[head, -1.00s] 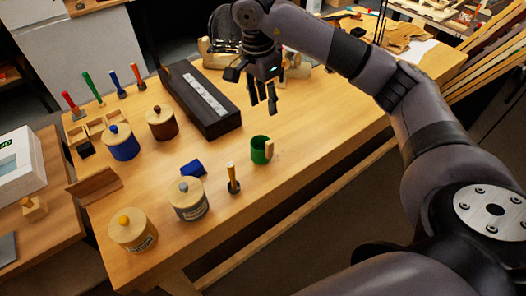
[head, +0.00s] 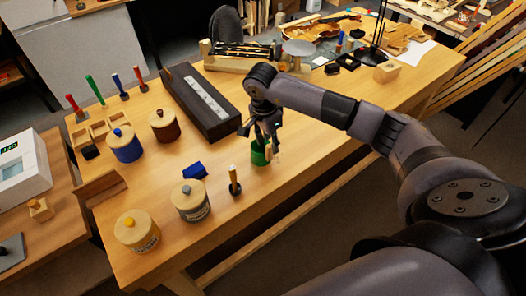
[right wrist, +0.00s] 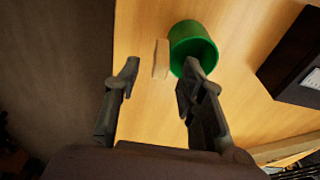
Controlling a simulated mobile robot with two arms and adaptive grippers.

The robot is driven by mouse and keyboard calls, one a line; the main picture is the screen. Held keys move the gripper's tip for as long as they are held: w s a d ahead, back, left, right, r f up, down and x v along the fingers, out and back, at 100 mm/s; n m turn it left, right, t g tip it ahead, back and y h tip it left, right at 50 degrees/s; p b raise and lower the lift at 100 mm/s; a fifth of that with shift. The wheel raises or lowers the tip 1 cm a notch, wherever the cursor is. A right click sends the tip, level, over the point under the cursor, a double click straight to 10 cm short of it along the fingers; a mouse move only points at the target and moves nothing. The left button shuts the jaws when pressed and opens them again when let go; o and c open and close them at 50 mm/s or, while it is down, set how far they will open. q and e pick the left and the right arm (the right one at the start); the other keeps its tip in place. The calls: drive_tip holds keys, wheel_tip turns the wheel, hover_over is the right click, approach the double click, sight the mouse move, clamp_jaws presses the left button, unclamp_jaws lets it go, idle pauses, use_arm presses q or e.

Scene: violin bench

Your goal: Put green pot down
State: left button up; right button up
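The green pot (head: 259,157) stands upright on the wooden bench, near its front edge. A pale wooden piece, which looks like its handle, shows beside it in the right wrist view (right wrist: 161,58). My right gripper (head: 267,142) is over the pot, partly hiding it in the head view. In the right wrist view the gripper (right wrist: 158,78) is open, with the wooden piece between and just beyond its fingertips. One finger overlaps the rim of the pot (right wrist: 190,35); I cannot tell whether it touches. My left gripper is not in view.
A long dark box (head: 200,103) lies behind the pot. The bench right of the pot (head: 320,135) is clear.

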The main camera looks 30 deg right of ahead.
drive_tip(key=shift+d+f, duration=0.2)
drive_tip(key=shift+f, duration=1.15)
drive_tip(key=shift+c, duration=0.3)
clamp_jaws()
